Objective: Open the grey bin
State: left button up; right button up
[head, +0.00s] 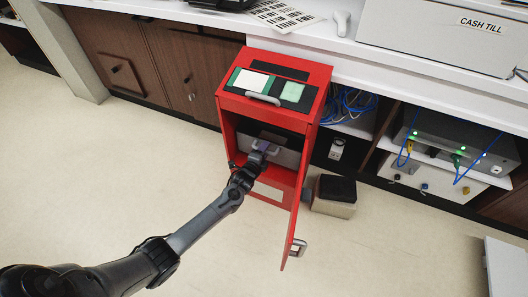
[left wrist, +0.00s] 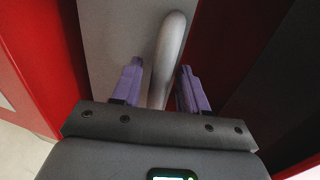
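The grey bin (head: 287,157) sits inside a red cabinet (head: 262,98), in its open front compartment. In the left wrist view its grey face (left wrist: 108,40) and a rounded light-grey bar handle (left wrist: 169,48) show close up. My left gripper (head: 262,150) reaches into the compartment at the bin's front. Its purple fingers (left wrist: 161,88) are open, one on each side of the handle, with gaps visible between them and the bar. The gripper partly hides the bin front and handle in the head view. My right gripper is not in view.
The cabinet's red door (head: 291,235) stands swung open toward the front, right of my left arm. A small box with a dark top (head: 336,189) is on the floor to the right. Shelves with cables and a device (head: 455,148) lie further right. The floor at left is clear.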

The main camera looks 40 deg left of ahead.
pick_arm(q)
grip_shut()
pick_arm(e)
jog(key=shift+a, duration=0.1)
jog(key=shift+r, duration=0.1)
